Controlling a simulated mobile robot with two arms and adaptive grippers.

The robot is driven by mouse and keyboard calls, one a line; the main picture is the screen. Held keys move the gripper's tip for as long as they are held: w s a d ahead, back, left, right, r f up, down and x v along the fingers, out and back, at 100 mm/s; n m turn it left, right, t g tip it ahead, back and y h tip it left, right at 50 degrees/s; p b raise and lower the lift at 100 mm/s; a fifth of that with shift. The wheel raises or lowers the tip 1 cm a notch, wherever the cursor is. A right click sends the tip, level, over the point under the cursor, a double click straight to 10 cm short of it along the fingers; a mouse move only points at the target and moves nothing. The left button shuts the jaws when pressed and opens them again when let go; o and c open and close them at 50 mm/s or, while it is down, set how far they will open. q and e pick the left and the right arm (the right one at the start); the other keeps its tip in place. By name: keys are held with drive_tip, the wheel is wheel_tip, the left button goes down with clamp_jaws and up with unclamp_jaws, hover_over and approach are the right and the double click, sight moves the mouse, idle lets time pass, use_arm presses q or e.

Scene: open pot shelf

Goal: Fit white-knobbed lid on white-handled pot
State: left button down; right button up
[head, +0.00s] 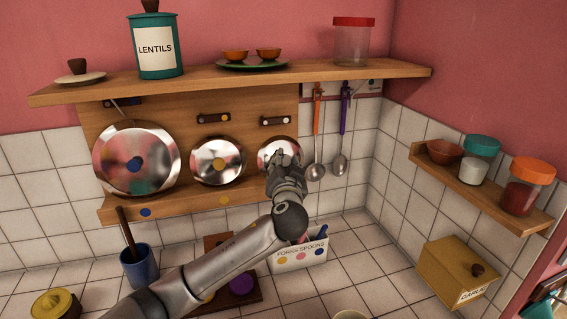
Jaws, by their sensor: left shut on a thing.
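Three shiny steel lids lean in a wooden wall rack: a large one with a blue knob (136,163), a middle one with a yellow knob (219,162), and a smaller right-hand lid (266,153). My left gripper (283,160) is shut at the front of the right-hand lid, at its middle, and hides its knob, so the knob's colour cannot be seen. The lid still appears to be at its place in the rack. No white-handled pot can be made out. My right gripper is not in view.
A wooden shelf (360,72) with jars and cups juts out above the lids. Ladles (316,168) hang to the right. On the counter stand a blue crock (139,272), a forks-and-spoons box (299,258), a yellow lidded pot (57,304) and a garlic box (452,272).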

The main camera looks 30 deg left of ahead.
use_arm(q)
drive_tip(key=w+d+v, duration=0.1)
drive_tip(key=v, duration=0.6)
drive_tip(key=shift+d, duration=0.25)
idle(0.4)
idle(0.4)
